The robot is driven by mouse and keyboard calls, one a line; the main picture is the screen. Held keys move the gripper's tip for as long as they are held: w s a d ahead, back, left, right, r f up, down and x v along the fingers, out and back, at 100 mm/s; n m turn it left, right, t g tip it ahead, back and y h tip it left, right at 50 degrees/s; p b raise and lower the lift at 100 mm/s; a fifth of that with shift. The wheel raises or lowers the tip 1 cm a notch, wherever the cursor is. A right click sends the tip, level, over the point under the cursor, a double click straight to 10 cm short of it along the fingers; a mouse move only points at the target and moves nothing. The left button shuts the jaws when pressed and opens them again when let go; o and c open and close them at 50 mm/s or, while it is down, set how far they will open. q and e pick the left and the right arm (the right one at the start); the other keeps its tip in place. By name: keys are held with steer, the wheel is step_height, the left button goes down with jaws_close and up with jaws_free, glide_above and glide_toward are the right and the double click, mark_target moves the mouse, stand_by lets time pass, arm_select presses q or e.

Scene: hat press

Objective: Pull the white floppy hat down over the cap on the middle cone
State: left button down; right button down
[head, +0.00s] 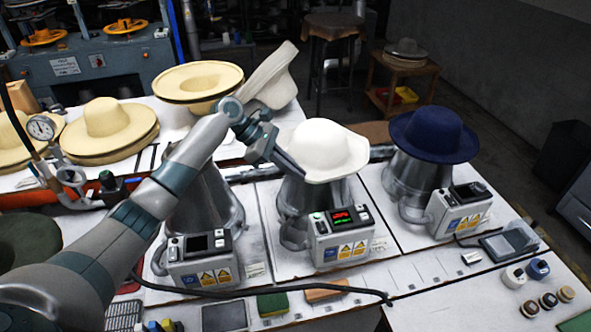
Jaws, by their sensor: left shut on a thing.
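The white floppy hat (328,150) sits on top of the middle cone (297,200), its wavy brim hanging out to the right. The cap is not visible; the hat hides the top of the cone. My left gripper (292,166) reaches in from the left and is shut on the hat's left brim edge. The exact grip is small and hard to make out. My right gripper is not in view.
A navy hat (434,134) sits on the right cone (407,178). My left arm partly covers the left cone (205,195). The middle control box (342,237) has a lit display. Straw hats (108,130) lie on the back table. A dark cable (265,292) crosses the front.

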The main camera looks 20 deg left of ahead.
arm_select(q)
steer(key=shift+a+p, duration=0.15)
steer(key=shift+p, duration=0.2)
stand_by(0.6)
steer(key=c, duration=1.8)
jaws_free()
steer(key=shift+c, duration=0.2)
steer(key=a+r+p, duration=0.3)
steer(key=r+p, duration=0.1)
steer(key=r, duration=0.2)
steer(key=shift+s, duration=0.35)
